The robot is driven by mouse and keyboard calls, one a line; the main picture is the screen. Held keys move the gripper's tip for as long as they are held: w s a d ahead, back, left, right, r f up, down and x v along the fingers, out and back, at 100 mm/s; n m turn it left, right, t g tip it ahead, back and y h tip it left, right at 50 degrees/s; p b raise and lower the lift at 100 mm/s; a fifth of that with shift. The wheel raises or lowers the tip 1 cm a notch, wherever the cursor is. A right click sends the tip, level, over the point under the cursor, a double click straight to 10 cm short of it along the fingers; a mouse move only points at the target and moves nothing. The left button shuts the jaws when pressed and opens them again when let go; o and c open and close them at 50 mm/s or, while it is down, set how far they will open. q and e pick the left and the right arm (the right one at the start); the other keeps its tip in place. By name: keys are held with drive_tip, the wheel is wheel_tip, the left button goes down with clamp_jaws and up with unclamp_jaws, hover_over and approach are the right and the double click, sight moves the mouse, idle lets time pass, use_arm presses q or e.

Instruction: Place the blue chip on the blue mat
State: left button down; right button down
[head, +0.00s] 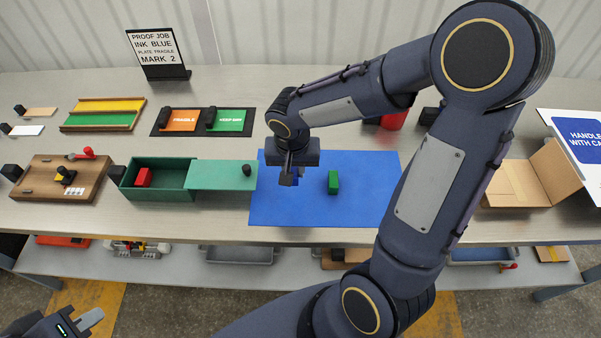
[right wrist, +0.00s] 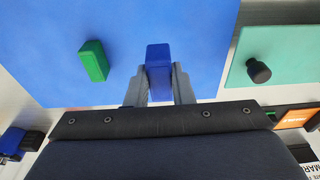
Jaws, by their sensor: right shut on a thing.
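The blue chip (right wrist: 159,67) is a small upright block between the fingers of my right gripper (right wrist: 159,85), which is shut on it. In the head view my right gripper (head: 290,178) is over the left part of the blue mat (head: 350,208), and the chip is mostly hidden by the fingers. I cannot tell whether the chip touches the mat. A green chip (head: 333,182) is on the mat to the right of my right gripper. My left gripper (head: 88,320) is at the bottom left corner, partly cut off, away from the table; its opening is unclear.
A green box (head: 158,192) with a red block (head: 143,177) inside and a sliding lid (head: 222,175) stands left of the mat. A wooden board (head: 50,190) with tools is farther left. A cardboard box (head: 525,185) is at right. My right arm covers the mat's right side.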

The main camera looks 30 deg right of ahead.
drive_tip(key=shift+w+d+f, duration=0.2)
drive_tip(key=shift+d+f, duration=0.2)
drive_tip(key=shift+f, duration=0.15)
drive_tip(key=shift+w+d+f, duration=0.15)
drive_tip(key=shift+d+f, duration=0.25)
drive_tip(key=shift+f, duration=0.15)
drive_tip(key=shift+w+d+f, duration=0.1)
drive_tip(key=shift+f, duration=0.8)
drive_tip(key=shift+w+d+f, duration=0.1)
drive_tip(key=shift+f, duration=0.8)
drive_tip(key=shift+f, duration=0.2)
drive_tip(key=c, duration=1.3)
unclamp_jaws()
drive_tip(key=shift+r, duration=0.1)
drive_tip(key=shift+o, duration=0.2)
